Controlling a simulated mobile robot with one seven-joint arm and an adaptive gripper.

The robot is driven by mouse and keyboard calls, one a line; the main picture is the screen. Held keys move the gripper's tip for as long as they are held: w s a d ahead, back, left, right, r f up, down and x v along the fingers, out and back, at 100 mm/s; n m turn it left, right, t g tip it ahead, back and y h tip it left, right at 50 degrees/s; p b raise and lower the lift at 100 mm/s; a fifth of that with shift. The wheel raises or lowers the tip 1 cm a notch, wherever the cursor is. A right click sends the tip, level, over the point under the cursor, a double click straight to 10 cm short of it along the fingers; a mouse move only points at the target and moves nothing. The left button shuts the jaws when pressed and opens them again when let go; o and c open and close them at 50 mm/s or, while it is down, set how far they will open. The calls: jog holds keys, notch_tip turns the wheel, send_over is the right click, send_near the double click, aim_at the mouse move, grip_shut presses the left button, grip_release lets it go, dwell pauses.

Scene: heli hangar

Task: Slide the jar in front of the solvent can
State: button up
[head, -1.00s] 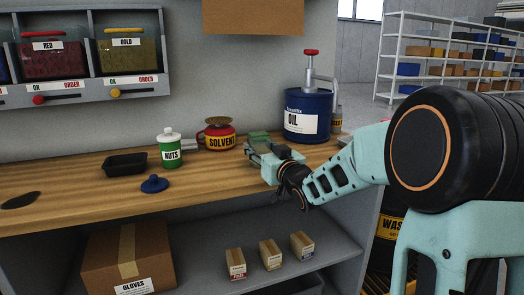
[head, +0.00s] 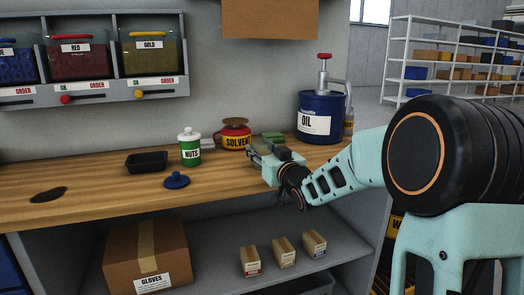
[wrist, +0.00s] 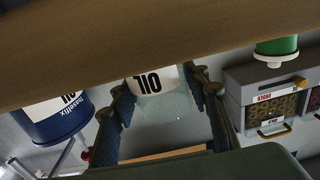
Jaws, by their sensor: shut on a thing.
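My gripper (head: 268,158) is low over the bench, right of the solvent can and in front of the blue oil drum. The wrist view, which is upside down, shows my gripper (wrist: 170,95) with its two dark fingers shut on a clear jar (wrist: 172,118) with a white label reading OIL. The jar is upright, close to the bench top; I cannot tell if it touches it. My gripper hides it in the head view. The solvent can (head: 237,142), red with a yellow label, stands near the wall, just left of my gripper.
A green NUTS container (head: 190,150), a blue lid (head: 176,180) and a black tray (head: 147,162) are left on the bench. The blue oil drum (head: 318,104) stands behind my gripper. The bench front (head: 115,195) is mostly clear.

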jog(key=o, duration=1.4)
jog(key=shift+o, duration=0.2)
jog(key=v, duration=1.2)
jog(key=shift+r, duration=0.1)
